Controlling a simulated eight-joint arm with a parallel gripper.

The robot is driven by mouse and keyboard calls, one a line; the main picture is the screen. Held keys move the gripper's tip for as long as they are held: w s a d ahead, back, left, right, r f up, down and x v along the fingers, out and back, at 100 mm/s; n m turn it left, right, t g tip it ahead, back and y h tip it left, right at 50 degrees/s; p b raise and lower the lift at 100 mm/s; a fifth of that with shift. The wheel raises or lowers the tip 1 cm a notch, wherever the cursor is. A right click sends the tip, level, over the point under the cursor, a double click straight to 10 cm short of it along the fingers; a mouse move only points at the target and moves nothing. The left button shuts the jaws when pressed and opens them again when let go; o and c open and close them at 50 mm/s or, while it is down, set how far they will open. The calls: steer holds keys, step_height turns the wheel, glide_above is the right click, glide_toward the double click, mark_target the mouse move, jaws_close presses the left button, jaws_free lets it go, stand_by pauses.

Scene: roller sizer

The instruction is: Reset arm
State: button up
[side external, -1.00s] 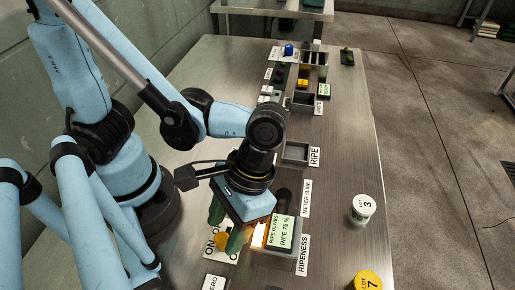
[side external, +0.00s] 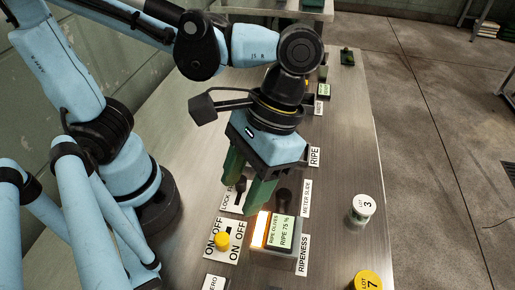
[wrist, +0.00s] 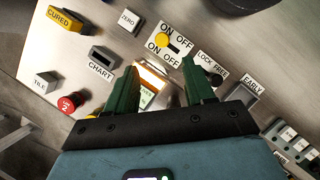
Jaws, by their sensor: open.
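My gripper (side external: 254,186) has green fingers and hangs above the metal bench (side external: 340,150). In the wrist view the fingers (wrist: 160,85) stand apart with nothing between them. The black lock lever (side external: 240,187) is partly hidden by the gripper.
A white LOT 3 cup (side external: 362,209) and a yellow LOT 7 cup (side external: 368,282) stand near the right edge. A red button (wrist: 70,104) and CHART slot (wrist: 104,56) show in the wrist view. The bench right of the meter is mostly clear.

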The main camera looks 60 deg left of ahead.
steer(key=w+a+t, duration=1.1)
steer(key=w+a, duration=0.3)
steer(key=a, duration=0.3)
steer(key=shift+a+r+t, duration=0.25)
steer(key=shift+a+t, duration=0.05)
steer(key=shift+t, duration=0.1)
